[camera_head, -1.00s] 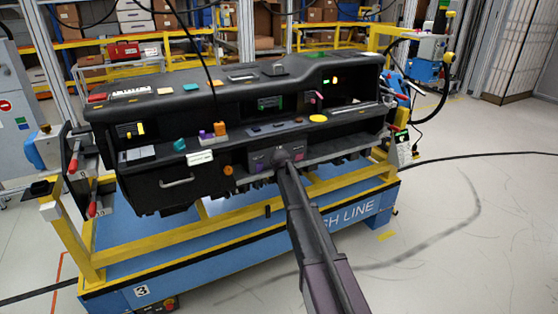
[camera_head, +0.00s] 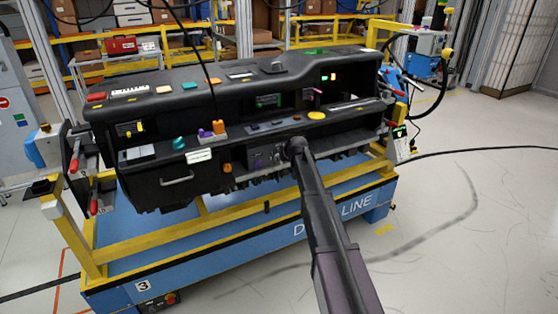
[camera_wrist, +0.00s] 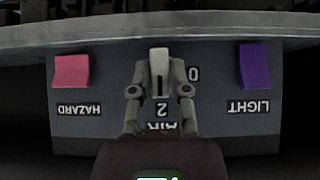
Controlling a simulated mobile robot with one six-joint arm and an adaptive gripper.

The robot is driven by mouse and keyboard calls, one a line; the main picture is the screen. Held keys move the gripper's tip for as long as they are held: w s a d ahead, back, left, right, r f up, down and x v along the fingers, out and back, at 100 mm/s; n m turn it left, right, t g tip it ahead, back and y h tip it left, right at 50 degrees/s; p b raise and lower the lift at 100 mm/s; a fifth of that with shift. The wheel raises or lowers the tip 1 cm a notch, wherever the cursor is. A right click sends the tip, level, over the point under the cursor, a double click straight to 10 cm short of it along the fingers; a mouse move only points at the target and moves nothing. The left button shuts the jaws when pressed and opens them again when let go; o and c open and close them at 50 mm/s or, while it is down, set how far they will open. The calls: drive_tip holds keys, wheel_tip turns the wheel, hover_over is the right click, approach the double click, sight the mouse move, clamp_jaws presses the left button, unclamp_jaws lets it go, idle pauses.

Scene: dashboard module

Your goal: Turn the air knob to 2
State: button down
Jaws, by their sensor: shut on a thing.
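In the wrist view the grey air knob (camera_wrist: 159,62) stands between the two fingers of my gripper (camera_wrist: 160,76), which is shut on it. A dark line on the knob runs straight down the picture toward the upside-down label 2 (camera_wrist: 161,110). The label 0 (camera_wrist: 194,73) is to the right of the knob. The AIR label (camera_wrist: 161,127) is partly covered by my gripper. In the head view my gripper (camera_head: 297,150) is at the dashboard's front panel (camera_head: 262,157), and my arm hides the knob.
In the wrist view a pink HAZARD switch (camera_wrist: 71,72) is left of the knob and a purple LIGHT switch (camera_wrist: 255,67) is right. A grey ledge (camera_wrist: 220,28) runs across just above them. The dashboard (camera_head: 240,90) sits on a blue and yellow stand (camera_head: 230,245).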

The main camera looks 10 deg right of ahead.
drive_tip(key=shift+s, duration=0.1)
idle(0.3)
drive_tip(key=c, duration=0.6)
unclamp_jaws()
drive_tip(key=shift+f, duration=0.15)
drive_tip(key=s+r+m+g+h+p, duration=0.1)
drive_tip(key=s+r+g+p, duration=0.1)
drive_tip(key=s, duration=1.3)
drive_tip(key=s+r+m+g+p, duration=0.1)
drive_tip(key=s+p, duration=0.4)
drive_tip(key=s, duration=1)
drive_tip(key=s+r+m+g+h+p, duration=0.1)
drive_tip(key=s+r+g+p, duration=0.2)
drive_tip(key=s, duration=1.2)
drive_tip(key=a+g+p, duration=0.1)
drive_tip(key=g, duration=0.1)
drive_tip(key=shift+m+g+h, duration=0.3)
